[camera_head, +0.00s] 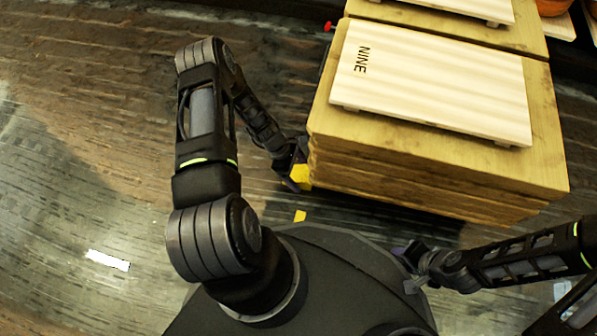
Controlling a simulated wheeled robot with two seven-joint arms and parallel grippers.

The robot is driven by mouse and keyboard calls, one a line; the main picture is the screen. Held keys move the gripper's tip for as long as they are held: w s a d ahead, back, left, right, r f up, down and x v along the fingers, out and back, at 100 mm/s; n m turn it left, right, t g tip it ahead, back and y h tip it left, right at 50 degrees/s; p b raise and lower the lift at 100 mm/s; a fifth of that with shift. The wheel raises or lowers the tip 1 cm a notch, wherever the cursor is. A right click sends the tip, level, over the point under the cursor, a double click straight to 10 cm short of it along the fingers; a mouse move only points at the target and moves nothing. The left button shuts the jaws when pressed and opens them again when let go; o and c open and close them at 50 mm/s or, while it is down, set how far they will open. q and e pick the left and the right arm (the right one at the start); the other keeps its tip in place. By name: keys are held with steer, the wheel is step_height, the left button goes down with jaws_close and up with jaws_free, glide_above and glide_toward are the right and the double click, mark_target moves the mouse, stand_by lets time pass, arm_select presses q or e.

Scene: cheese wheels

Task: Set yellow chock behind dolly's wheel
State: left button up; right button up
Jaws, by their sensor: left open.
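A yellow block (301,174), which looks like the chock, shows at the tip of my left gripper (291,172), beside the lower left corner of the wooden stack (400,172). My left gripper is open; whether its fingers are around the block or only beside it I cannot tell. The dolly and its wheels are hidden, probably under the stack. A smaller yellow patch (300,216) lies on the floor between the stack and my base; I cannot tell if it is a marking or an object. My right gripper (410,258) is low by my base, far from the block.
A pale board marked NINE (430,85) lies on top of the stack. Another stack with a board (480,8) stands behind. A small red part (328,27) shows near its left side. The floor (80,170) at the left is clear, with a bright white patch (108,261).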

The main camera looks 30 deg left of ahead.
arm_select(q)
steer(key=shift+r, duration=0.1)
steer(key=p+v, duration=0.5)
steer(key=v, duration=0.6)
steer(key=shift+a+r+p, duration=0.2)
steer(key=shift+r+p, duration=0.15)
steer(key=shift+s, duration=0.15)
